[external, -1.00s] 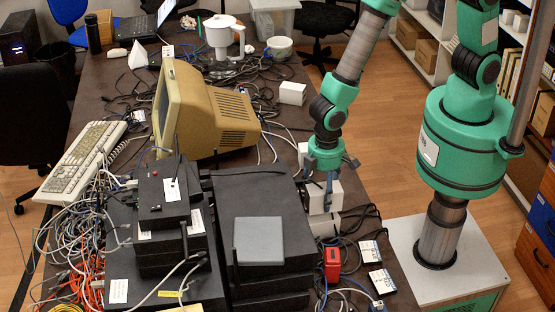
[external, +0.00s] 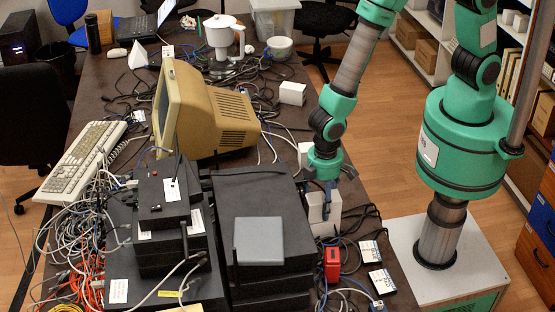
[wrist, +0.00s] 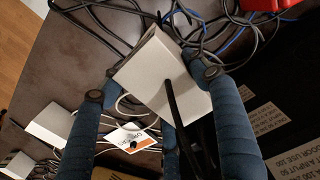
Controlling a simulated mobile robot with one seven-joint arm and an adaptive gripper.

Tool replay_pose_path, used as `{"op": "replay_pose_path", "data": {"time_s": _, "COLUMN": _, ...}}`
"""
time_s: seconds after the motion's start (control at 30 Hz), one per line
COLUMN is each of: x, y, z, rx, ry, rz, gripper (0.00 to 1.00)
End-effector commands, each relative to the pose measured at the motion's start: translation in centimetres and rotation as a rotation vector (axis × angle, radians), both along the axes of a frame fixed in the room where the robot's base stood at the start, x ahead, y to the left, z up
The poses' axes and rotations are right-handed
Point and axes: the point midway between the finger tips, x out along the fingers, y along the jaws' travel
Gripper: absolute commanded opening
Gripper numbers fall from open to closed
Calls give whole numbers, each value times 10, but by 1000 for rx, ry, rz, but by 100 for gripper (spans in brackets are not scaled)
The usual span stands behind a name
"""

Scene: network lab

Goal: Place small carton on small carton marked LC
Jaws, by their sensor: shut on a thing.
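My gripper (external: 323,196) points down at the right edge of the table, its blue fingers shut on a small white carton (external: 318,212). In the wrist view the carton (wrist: 150,68) sits between the fingers (wrist: 165,85), with a black cable across its face. Whether a second carton lies directly under it is hidden. Another small white carton (external: 304,154) stands just behind my gripper, and one more (external: 292,94) stands farther back. Two pale cartons show at left in the wrist view, one (wrist: 52,122) nearer the fingers. I cannot read an LC mark on any carton.
Stacked black equipment boxes (external: 262,190) with a grey block (external: 259,240) stand close left of my gripper. A red device (external: 332,264) and black-and-white boxes (external: 370,252) lie in front. Loose cables surround the carton. A beige monitor (external: 215,115) stands behind.

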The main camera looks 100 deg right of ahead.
Motion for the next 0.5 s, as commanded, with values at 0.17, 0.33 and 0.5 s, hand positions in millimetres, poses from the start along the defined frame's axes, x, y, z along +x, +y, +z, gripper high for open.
{"op": "replay_pose_path", "data": {"time_s": 0.17, "x": 0, "y": 0, "z": -3, "rx": 0, "ry": 0, "rz": 0, "gripper": 30}}
{"op": "replay_pose_path", "data": {"time_s": 0.33, "x": 0, "y": 0, "z": -3, "rx": 0, "ry": 1, "rz": 0, "gripper": 80}}
{"op": "replay_pose_path", "data": {"time_s": 0.5, "x": 0, "y": 0, "z": -3, "rx": 0, "ry": 1, "rz": 0, "gripper": 80}}
